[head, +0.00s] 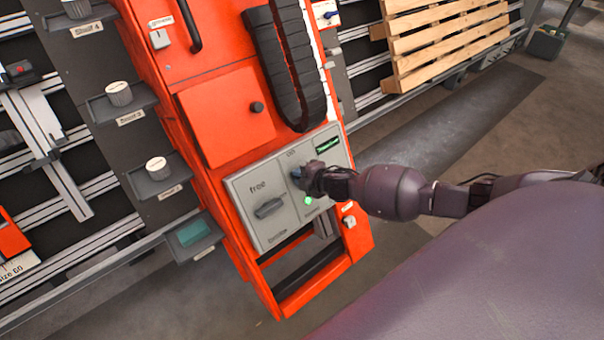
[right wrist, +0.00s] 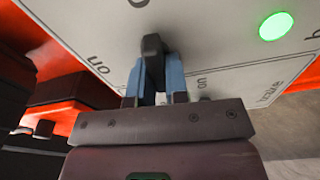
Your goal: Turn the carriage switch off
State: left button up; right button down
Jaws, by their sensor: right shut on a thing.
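The orange carriage (head: 215,70) carries a grey control panel on its lower front. The panel's right plate (head: 335,158) bears a dark switch knob, the word "on", a lit green lamp (head: 308,200) and a small green display. My right gripper (head: 303,178) is shut on this switch knob. In the right wrist view, the dark knob (right wrist: 152,48) stands between the two blue fingers, and the green lamp (right wrist: 275,26) glows to its right. The fingers partly hide the knob and markings, so its exact setting is hard to tell. My left gripper is not in view.
A second knob (head: 268,207) under the word "free" sits on the left plate. A black cable chain (head: 285,65) hangs above the panel. Shelves with white-topped knobs (head: 119,94) stand at the left, a wooden pallet (head: 440,40) at the upper right. Floor is clear below.

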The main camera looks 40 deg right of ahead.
jog(key=shift+n, duration=0.5)
jog(key=shift+s+f, duration=0.1)
jog(key=shift+f, duration=0.05)
jog(key=c, duration=1.1)
grip_release()
jog(key=shift+s+d+r+p, duration=0.15)
jog(key=shift+s+r+p, duration=0.2)
jog(key=p+v, duration=0.2)
jog(key=v, duration=0.7)
jog(key=shift+s+r, duration=0.2)
jog(key=shift+s, duration=0.15)
